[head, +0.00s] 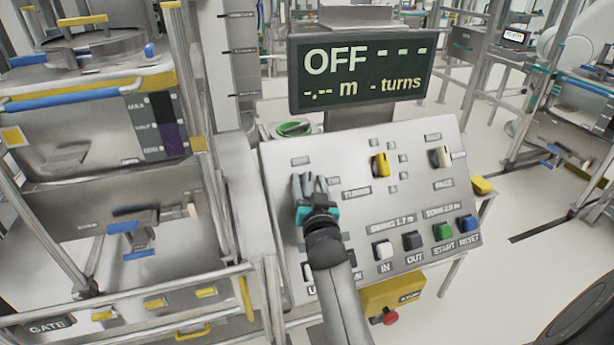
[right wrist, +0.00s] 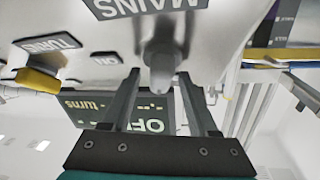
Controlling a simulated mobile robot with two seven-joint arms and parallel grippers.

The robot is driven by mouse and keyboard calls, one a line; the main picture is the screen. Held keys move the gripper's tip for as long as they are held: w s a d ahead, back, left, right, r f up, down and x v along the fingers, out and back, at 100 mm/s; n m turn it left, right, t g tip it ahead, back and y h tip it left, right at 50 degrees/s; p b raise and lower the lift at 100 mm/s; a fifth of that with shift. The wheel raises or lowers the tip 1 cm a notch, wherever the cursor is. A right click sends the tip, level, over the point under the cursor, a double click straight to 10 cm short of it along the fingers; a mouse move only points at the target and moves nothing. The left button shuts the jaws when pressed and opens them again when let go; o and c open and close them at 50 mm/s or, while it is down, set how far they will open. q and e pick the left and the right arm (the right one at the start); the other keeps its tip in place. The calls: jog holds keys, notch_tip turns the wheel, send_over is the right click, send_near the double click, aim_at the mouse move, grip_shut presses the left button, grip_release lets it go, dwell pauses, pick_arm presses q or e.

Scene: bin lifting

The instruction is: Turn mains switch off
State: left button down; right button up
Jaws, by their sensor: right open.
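The mains switch (right wrist: 162,62) is a grey knob with a rounded end, below the upside-down MAINS label (right wrist: 148,6) in the right wrist view. My right gripper (right wrist: 160,80) is open, with one finger on each side of the knob's end. I cannot tell whether either finger touches it. In the head view my right gripper (head: 310,182) is over the upper left of the sloped grey control panel (head: 340,225) and largely hides the switch. The display (head: 360,72) above the panel reads OFF with dashes. My left gripper is not in view.
A yellow knob (head: 380,165) and a pale knob (head: 440,157) sit right of my gripper. Several push buttons, including green START (head: 443,232) and blue RESET (head: 467,224), line the lower panel. A red stop button (head: 389,316) is below. Metal machine frames stand left.

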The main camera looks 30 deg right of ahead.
jog(key=shift+c, duration=0.2)
grip_shut()
dwell(0.4)
